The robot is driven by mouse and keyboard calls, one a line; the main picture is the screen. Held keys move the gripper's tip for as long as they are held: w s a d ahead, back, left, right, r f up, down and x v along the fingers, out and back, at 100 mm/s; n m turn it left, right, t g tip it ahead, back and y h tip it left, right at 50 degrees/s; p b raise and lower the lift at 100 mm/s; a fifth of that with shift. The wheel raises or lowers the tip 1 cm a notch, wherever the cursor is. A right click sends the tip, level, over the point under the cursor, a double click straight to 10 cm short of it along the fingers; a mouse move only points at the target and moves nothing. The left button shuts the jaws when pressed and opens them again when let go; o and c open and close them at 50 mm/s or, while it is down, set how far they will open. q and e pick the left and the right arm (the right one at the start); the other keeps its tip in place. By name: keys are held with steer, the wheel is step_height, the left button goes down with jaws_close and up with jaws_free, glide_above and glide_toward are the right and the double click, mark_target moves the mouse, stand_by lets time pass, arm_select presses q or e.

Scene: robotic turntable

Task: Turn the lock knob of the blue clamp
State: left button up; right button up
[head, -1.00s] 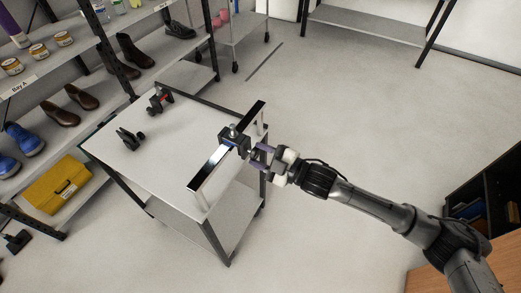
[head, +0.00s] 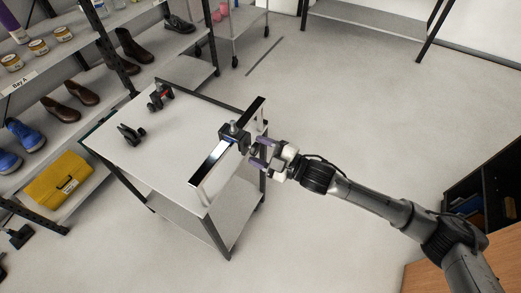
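The clamp (head: 233,136) is a dark block seated on a shiny metal rail (head: 209,163) along the right side of the grey table (head: 150,150). A small bluish patch shows on it; its lock knob is small and partly hidden at the side facing my gripper. My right gripper (head: 256,153) comes in from the right, level with the clamp. Its two purple fingers are spread apart, with their tips close to the knob side. I cannot tell whether they touch the knob. My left gripper is out of view.
A dark clamp with a red part (head: 160,96) and another black clamp (head: 131,134) stand on the table's left half. Shelves with shoes and a yellow case (head: 55,187) stand at left.

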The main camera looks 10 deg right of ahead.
steer(key=shift+o, duration=0.7)
steer(key=p+v, duration=0.2)
steer(key=v, duration=1.1)
steer(key=shift+s+d+p, duration=0.25)
steer(key=shift+d+p, duration=0.05)
steer(key=shift+p, duration=0.1)
